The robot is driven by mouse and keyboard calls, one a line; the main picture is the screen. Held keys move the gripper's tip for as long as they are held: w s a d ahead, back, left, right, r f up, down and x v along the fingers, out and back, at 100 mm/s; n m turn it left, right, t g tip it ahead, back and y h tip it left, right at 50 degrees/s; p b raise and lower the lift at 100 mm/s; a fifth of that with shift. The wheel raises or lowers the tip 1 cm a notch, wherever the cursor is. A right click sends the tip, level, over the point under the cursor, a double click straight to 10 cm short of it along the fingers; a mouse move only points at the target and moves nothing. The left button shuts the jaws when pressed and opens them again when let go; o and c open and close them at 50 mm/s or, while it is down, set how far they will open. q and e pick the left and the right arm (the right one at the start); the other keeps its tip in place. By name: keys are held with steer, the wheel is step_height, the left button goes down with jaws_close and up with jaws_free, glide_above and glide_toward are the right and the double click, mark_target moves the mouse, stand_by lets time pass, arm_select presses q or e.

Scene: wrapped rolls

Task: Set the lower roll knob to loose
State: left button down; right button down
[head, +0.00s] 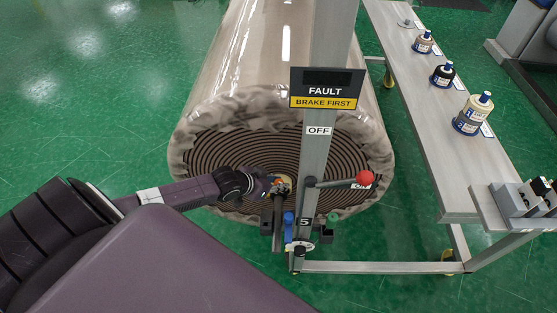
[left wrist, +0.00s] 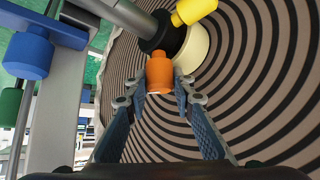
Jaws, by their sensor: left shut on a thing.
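The wrapped roll (head: 285,165) lies with its spiral end face toward me, behind a grey post (head: 318,150). My left gripper (head: 276,185) is at the roll's centre, just left of the post. In the left wrist view, my left gripper (left wrist: 160,92) is shut on an orange knob (left wrist: 160,73). The knob joins a black hub (left wrist: 163,35) that also bears a yellow knob (left wrist: 194,11) and a cream disc (left wrist: 190,52). In the head view the gripper partly hides these parts. I cannot read any loose mark. My right gripper is out of view.
A sign (head: 326,88) reads FAULT, BRAKE FIRST; below it is an OFF label (head: 318,130). A red ball lever (head: 363,178) sticks out right of the post. A side table (head: 445,140) with several bottles stands at right.

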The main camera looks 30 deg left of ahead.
arm_select(q)
steer(key=n+p, duration=0.1)
steer(key=n+y+p, duration=0.1)
steer(key=p, duration=0.1)
steer(key=shift+d+r+y, duration=0.15)
steer(key=shift+r+y, duration=0.1)
steer(key=shift+y, duration=0.05)
steer(key=shift+f+n+y+p, duration=0.2)
steer(key=shift+n+y+p, duration=0.45)
steer(key=shift+n, duration=0.45)
steer(key=shift+f+n+y, duration=0.1)
steer(key=shift+n+y, duration=0.75)
steer(key=shift+n, duration=0.15)
steer(key=shift+n+g+y+b, duration=0.3)
steer(key=shift+n+y+b, duration=0.3)
steer(key=shift+n, duration=0.2)
steer(key=c, duration=1.6)
jaws_free()
